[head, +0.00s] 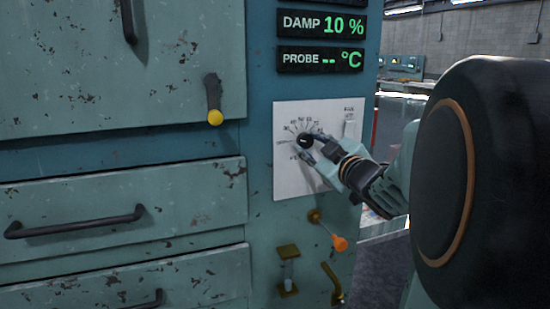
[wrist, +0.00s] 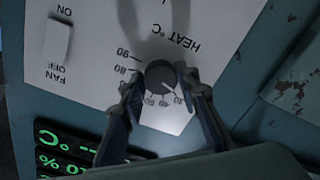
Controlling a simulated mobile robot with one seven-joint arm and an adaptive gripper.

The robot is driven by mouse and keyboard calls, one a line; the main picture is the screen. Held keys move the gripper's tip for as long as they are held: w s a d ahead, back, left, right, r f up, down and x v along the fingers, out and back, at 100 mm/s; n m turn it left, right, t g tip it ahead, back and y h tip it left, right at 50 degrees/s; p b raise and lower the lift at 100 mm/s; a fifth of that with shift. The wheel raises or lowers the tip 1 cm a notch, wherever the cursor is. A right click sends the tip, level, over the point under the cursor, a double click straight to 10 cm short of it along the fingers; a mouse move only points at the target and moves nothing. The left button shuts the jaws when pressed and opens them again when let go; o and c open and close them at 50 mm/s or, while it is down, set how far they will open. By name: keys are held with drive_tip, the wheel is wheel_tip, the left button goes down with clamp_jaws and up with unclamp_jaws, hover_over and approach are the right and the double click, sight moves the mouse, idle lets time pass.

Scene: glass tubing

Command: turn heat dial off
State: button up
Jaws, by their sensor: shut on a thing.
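The heat dial (head: 305,140) is a small round black knob on a white panel (head: 290,183) on the blue-green machine. In the wrist view the dial (wrist: 160,74) shows upside down, with printed numbers around it and "HEAT °C" above. A pale mark on its face seems to point to the lower right, near the 30; its exact setting is hard to read. My gripper (head: 309,147) is shut on the dial. In the wrist view my gripper (wrist: 161,86) has one finger on each side of the knob. The fingers hide part of the scale.
A white fan switch (head: 349,129) sits right of the dial. Above are green displays, DAMP 10 % (head: 322,25) and PROBE (head: 320,60). An orange-tipped lever (head: 338,242) and brass fittings are below. A yellow-knobbed handle (head: 214,115) and drawers (head: 120,215) are to the left.

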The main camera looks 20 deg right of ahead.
drive_tip(key=shift+n+b, duration=1.8)
drive_tip(key=shift+n, duration=0.4)
drive_tip(key=o, duration=1.2)
drive_tip(key=shift+c, duration=0.2)
drive_tip(key=shift+r, duration=0.1)
